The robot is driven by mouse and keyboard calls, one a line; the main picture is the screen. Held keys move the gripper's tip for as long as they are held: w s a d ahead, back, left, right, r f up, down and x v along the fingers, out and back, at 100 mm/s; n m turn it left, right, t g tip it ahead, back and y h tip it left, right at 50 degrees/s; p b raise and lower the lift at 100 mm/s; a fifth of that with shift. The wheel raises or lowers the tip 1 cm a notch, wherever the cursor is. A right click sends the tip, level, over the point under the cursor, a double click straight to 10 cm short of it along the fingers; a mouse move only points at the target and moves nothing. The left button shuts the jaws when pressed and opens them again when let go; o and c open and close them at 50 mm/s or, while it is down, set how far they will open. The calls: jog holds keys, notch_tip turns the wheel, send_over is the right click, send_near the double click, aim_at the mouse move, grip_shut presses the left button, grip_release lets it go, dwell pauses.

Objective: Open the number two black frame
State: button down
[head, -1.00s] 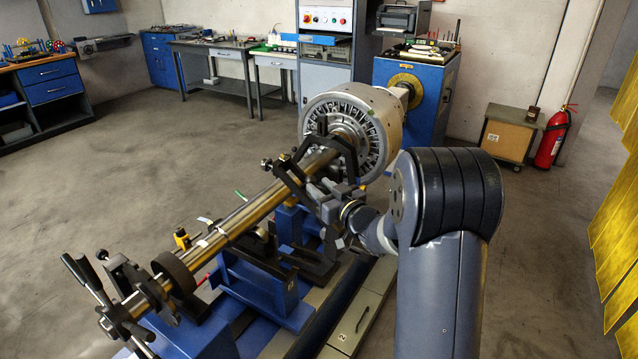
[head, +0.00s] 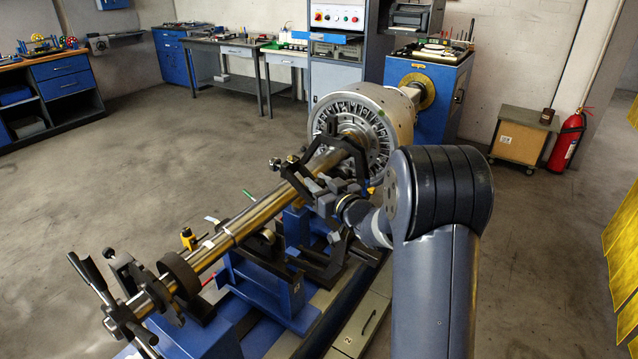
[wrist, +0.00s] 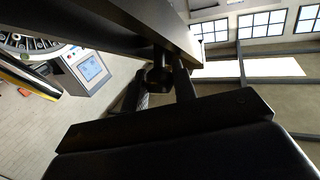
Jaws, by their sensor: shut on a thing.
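A black frame (head: 342,148) stands around the bright steel shaft (head: 260,213), just in front of the rotor's slotted face. A dark bar (head: 296,180) of it slants across the shaft. My gripper (head: 328,190) is at the frame's near right side, shut on a dark part of it. I cannot tell exactly which part the jaws hold. In the wrist view, a black bar (wrist: 110,22) crosses close above the dark gripper parts. A second black frame (head: 130,278) with handles stands at the shaft's near end. I cannot read a number on either frame.
The rotor (head: 390,112) is behind my gripper. Blue supports (head: 268,285) carry the shaft. A fire extinguisher (head: 566,143) and small cabinet (head: 520,138) stand at the right. The floor at left is clear.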

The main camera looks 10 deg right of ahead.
jog(key=w+a, duration=0.1)
jog(key=w+a+r, duration=0.1)
jog(key=w+a, duration=0.2)
jog(key=shift+w+a+r+b, duration=0.2)
jog(key=shift+a+r+b, duration=0.05)
jog(key=shift+r+b, duration=0.05)
jog(key=c, duration=1.5)
grip_release()
jog(key=shift+a, duration=0.1)
jog(key=shift+f, duration=0.1)
jog(key=shift+s+d, duration=0.3)
jog(key=shift+s, duration=0.05)
jog(key=b, duration=0.1)
send_near(295, 168)
jog(key=v, duration=0.2)
jog(key=shift+s, duration=0.35)
